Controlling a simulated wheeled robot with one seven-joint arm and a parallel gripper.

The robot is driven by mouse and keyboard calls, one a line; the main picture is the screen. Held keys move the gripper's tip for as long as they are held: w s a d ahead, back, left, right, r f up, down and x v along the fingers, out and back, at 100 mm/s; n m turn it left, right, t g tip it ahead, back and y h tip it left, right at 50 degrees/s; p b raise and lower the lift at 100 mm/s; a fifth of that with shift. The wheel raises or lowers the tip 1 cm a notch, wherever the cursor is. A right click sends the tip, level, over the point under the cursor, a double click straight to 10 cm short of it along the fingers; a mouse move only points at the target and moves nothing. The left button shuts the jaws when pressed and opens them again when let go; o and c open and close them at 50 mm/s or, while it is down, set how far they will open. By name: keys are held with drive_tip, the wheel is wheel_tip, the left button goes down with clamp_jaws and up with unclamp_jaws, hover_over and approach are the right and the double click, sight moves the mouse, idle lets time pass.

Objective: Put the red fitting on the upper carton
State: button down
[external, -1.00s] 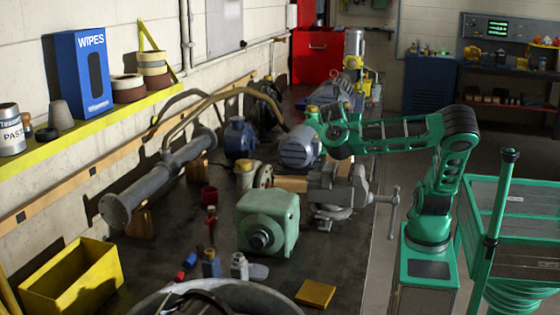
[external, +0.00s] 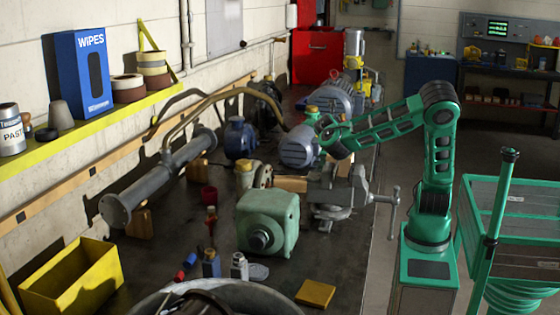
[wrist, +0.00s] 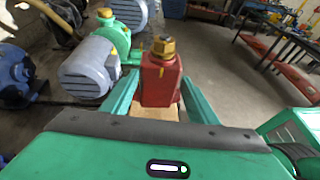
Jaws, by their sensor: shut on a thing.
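The red fitting (wrist: 161,82), a red block with a brass hex top, stands upright between the two green fingers of my gripper (wrist: 160,90) in the wrist view. The gripper is shut on it. In the external view my gripper (external: 328,133) is above the bench, just right of a grey-blue motor (external: 298,148); the fitting is not clear there. A small tan surface (wrist: 183,115) shows below the fitting in the wrist view; I cannot tell whether it is a carton. The upper carton cannot be made out for sure.
A green fitting with a brass top (wrist: 116,38) is by the motor, left of my gripper. A grey vise (external: 337,190) and a green gearbox (external: 268,221) stand on the bench nearer the camera. Open floor (wrist: 225,75) lies to the right in the wrist view.

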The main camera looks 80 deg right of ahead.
drive_tip(key=shift+f, duration=1.95)
drive_tip(key=c, duration=0.7)
unclamp_jaws()
drive_tip(key=shift+f, duration=0.1)
drive_tip(key=v, duration=1.2)
